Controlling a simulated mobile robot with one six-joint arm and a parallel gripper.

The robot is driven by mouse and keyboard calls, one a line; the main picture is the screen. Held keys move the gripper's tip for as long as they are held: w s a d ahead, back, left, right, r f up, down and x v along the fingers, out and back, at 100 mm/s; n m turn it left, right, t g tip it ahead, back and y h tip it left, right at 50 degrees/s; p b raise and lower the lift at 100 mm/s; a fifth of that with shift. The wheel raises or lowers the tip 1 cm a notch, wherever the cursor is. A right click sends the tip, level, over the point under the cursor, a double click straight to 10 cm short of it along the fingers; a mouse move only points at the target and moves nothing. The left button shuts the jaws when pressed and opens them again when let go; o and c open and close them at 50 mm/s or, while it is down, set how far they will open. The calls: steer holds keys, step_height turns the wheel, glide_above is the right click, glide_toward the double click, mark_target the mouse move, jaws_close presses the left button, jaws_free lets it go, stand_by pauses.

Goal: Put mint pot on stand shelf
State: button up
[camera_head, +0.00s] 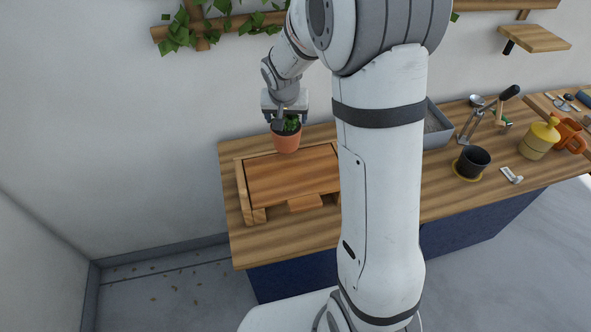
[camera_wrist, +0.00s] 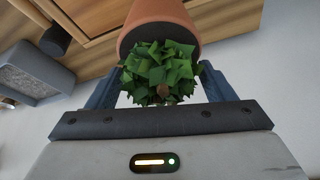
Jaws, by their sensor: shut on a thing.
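The mint pot is a terracotta pot (camera_head: 287,141) with green leaves. In the head view it is upright at the back edge of a low wooden stand (camera_head: 285,178) on the left end of the bench. I cannot tell whether it touches the stand or hangs just above. My gripper (camera_head: 285,117) comes down from above and is shut on the pot near its leafy top. In the wrist view the pot (camera_wrist: 160,22) and its leaves show between the two fingers. The pot's base is hidden there.
My arm covers the middle of the bench (camera_head: 238,240). A small wooden wall shelf (camera_head: 535,39) hangs at upper right. Ivy (camera_head: 180,35) trails from a wall beam.

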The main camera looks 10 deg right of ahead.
steer(key=shift+d, duration=0.1)
steer(key=shift+d+r+b, duration=0.1)
steer(key=shift+r+b, duration=0.1)
steer(key=shift+b, duration=0.5)
steer(key=s+r+b, duration=0.5)
steer(key=s+b, duration=0.1)
steer(key=s, duration=0.1)
step_height(320, 180, down, 10)
steer(key=shift+d+r, duration=0.2)
steer(key=shift+r, duration=0.05)
steer(key=shift+w, duration=0.1)
steer(key=o, duration=0.8)
steer(key=shift+f, duration=0.2)
steer(key=o, duration=0.5)
steer(key=shift+r, duration=0.1)
